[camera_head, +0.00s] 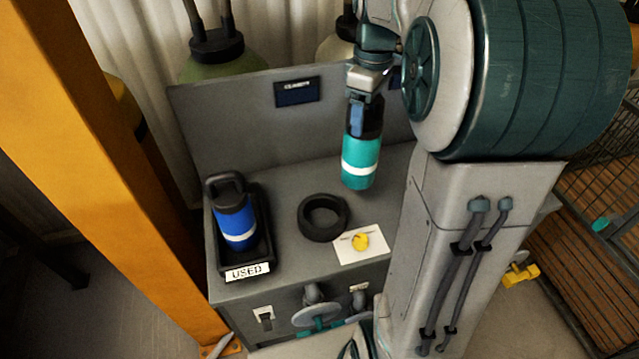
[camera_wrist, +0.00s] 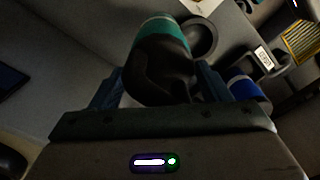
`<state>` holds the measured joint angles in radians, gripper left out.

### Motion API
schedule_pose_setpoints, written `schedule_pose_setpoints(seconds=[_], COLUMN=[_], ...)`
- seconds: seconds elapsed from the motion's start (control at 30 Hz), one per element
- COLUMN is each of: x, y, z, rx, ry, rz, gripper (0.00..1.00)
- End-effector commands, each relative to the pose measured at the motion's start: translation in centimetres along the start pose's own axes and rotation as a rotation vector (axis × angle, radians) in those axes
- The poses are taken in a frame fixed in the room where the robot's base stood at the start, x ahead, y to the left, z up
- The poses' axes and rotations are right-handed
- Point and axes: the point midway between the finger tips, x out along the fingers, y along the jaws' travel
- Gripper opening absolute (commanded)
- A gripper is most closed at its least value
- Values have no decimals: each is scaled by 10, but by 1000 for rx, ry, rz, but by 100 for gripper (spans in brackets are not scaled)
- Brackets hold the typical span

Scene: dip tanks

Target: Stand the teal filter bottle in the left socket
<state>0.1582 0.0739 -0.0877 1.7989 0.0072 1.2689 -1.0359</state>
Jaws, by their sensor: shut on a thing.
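The teal filter bottle (camera_head: 359,165), with a black top and a white band, hangs nearly upright in my gripper (camera_head: 361,117), bottom down, above the grey bench. My gripper is shut on its dark upper part. In the wrist view the bottle (camera_wrist: 164,32) points away between the fingers of my gripper (camera_wrist: 158,84). A black ring-shaped socket (camera_head: 325,236) stands empty on the bench, left of and nearer than the bottle in the head view. It also shows beside the bottle in the wrist view (camera_wrist: 213,42). My arm hides the bench's right part; I see no second socket.
A blue bottle (camera_head: 236,222) leans in a black tray (camera_head: 264,255) labelled USED at the bench's left. A white card (camera_head: 376,253) with a yellow piece (camera_head: 360,241) lies right of the socket. A grey back panel (camera_head: 230,110) rises behind. An orange post (camera_head: 95,150) stands left.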

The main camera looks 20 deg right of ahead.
Motion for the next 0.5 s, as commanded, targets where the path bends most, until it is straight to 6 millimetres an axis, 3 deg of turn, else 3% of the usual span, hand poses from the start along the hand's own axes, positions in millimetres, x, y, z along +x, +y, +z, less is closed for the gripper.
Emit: schedule_pose_setpoints(seconds=[0.5], x=[55], y=[-80], z=[-45], rx=[0], ry=[0], rz=[0], gripper=[8])
